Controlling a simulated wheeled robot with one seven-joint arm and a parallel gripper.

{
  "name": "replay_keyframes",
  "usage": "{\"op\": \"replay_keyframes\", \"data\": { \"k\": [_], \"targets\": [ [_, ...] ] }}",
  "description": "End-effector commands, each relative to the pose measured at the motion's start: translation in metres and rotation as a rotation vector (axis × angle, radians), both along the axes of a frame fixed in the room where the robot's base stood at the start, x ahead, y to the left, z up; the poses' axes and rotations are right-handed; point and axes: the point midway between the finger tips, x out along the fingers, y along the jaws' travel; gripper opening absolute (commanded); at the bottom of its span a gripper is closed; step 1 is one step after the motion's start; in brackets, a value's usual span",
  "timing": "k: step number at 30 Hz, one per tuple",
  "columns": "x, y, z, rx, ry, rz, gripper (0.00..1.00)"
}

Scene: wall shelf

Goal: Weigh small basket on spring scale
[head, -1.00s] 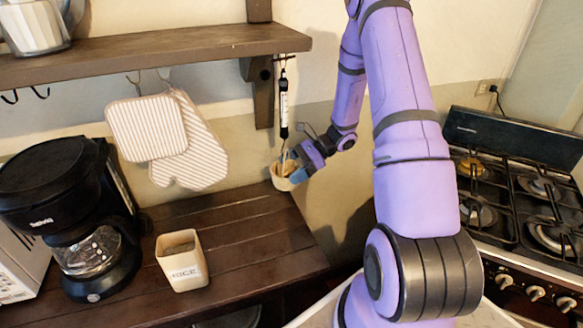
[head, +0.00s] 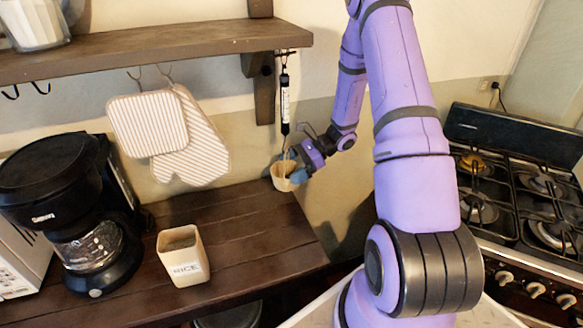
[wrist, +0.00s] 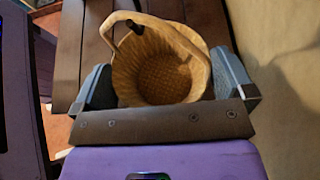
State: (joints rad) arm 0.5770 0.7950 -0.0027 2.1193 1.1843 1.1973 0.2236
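The small basket (head: 283,178) is light tan and woven, with an arched handle (wrist: 172,30). It is upright, just below the spring scale (head: 285,105), a slim black and white tube hanging from under the shelf's right end. My gripper (head: 296,164) has its blue fingers on opposite sides of the basket, seeming to press on its walls. In the wrist view the basket (wrist: 160,75) fills the space between the fingers and looks empty.
A wooden counter (head: 250,235) lies below, with a rice canister (head: 184,262) and a black coffee maker (head: 75,215). Oven mitts (head: 165,135) hang under the wall shelf (head: 160,47). A gas stove (head: 510,200) stands at the right. The counter's right part is clear.

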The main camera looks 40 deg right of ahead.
Motion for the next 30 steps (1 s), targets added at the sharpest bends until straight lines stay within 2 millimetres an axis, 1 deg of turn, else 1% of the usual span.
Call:
{"op": "replay_keyframes", "data": {
  "k": [6, 10, 14, 21, 25, 30],
  "targets": [
    [0.0, -0.001, 0.001, 0.0, 0.0, -0.001, 1.0],
    [-0.002, -0.01, 0.005, 0.0, -0.002, -0.001, 1.0],
    [-0.008, -0.029, 0.014, -0.003, -0.002, -0.003, 1.0],
    [-0.019, -0.067, 0.033, -0.001, -0.001, -0.003, 1.0],
    [-0.024, -0.082, 0.041, -0.002, -0.002, -0.001, 1.0],
    [-0.027, -0.092, 0.046, -0.001, 0.0, -0.001, 1.0]
  ]
}}
